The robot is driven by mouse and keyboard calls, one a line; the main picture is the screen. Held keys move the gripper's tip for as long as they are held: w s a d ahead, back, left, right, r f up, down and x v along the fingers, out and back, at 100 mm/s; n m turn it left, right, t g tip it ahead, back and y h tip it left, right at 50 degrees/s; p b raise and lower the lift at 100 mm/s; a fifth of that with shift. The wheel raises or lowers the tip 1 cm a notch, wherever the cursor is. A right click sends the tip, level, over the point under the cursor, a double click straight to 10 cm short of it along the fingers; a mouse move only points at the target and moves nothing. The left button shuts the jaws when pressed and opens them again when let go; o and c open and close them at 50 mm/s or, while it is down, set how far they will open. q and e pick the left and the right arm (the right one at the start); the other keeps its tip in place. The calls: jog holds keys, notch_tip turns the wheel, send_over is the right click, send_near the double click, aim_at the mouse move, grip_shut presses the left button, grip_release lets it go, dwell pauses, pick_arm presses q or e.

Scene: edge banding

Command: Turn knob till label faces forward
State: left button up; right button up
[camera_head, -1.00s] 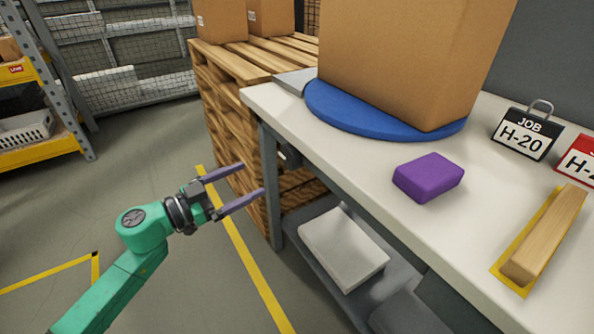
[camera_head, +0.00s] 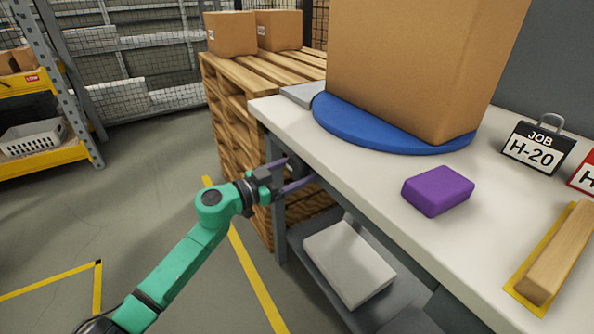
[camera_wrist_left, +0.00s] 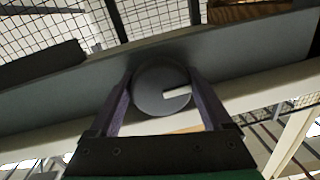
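The knob (camera_wrist_left: 160,88) is a round dark grey disc on the table's grey side rail, in the left wrist view. A white bar mark on it runs from near its middle to the right edge. My left gripper (camera_head: 299,169) is at the rail under the tabletop edge in the head view. In the left wrist view its two purple fingers (camera_wrist_left: 162,78) stand on either side of the knob, spread wide. I cannot tell whether they touch it. In the head view the knob is mostly hidden by the gripper and tabletop. My right gripper is not in view.
The white table (camera_head: 385,185) carries a blue turntable (camera_head: 345,125) with a big cardboard box (camera_head: 420,60), a purple block (camera_head: 437,190) and a job sign (camera_head: 538,148). A wooden pallet stack (camera_head: 235,130) stands close behind the gripper. A lower shelf holds a pale box (camera_head: 350,262).

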pick_arm(q)
jog(key=shift+c, duration=1.2)
